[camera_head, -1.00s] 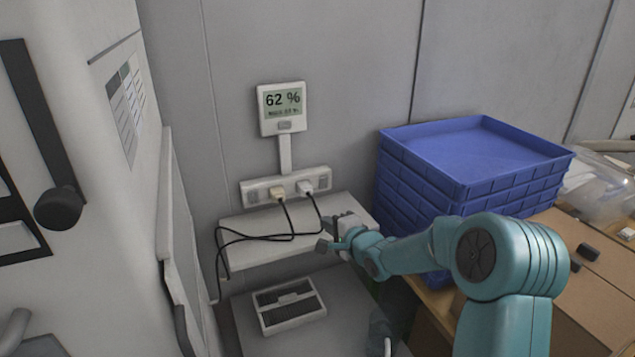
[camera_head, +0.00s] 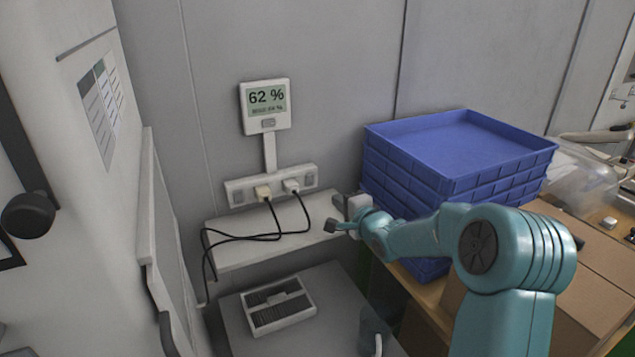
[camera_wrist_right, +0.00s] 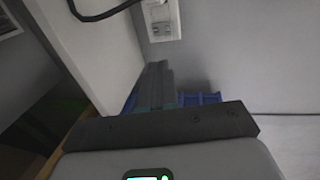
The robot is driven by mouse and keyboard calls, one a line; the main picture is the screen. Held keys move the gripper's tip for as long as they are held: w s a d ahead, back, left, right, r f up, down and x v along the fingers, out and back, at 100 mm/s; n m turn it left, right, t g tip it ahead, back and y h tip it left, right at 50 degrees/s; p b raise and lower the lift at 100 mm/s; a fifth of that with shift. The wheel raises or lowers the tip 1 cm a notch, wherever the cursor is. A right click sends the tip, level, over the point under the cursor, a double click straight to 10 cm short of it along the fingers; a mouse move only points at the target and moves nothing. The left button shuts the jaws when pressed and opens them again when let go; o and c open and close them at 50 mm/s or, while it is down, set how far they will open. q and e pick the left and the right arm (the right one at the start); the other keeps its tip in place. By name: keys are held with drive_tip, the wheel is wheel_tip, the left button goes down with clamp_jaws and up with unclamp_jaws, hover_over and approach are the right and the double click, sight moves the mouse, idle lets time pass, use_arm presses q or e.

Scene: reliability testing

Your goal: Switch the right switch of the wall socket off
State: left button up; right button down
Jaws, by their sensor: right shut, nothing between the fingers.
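The white wall socket strip (camera_head: 271,185) is on the grey wall in the head view. A black-cabled beige plug and a white plug sit in its middle. Its right switch (camera_head: 309,180) is a small grey rocker at the right end; its on or off position is too small to tell. My right gripper (camera_head: 338,206) is to the right of and below that switch, apart from it. In the right wrist view its fingers (camera_wrist_right: 157,86) are shut and empty, pointing up toward the socket end (camera_wrist_right: 160,19) and switch (camera_wrist_right: 162,30). My left gripper is not in view.
A white shelf (camera_head: 235,255) is under the socket, with black cables (camera_head: 245,237) hanging over it. A display reading 62 % (camera_head: 266,107) is above. A white cabinet is at left.

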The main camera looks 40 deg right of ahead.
drive_tip(key=p, duration=0.3)
approach(312, 178)
drive_tip(key=x, duration=0.5)
drive_tip(key=shift+f, duration=0.25)
drive_tip(key=shift+w+d, duration=0.25)
drive_tip(key=shift+w, duration=0.45)
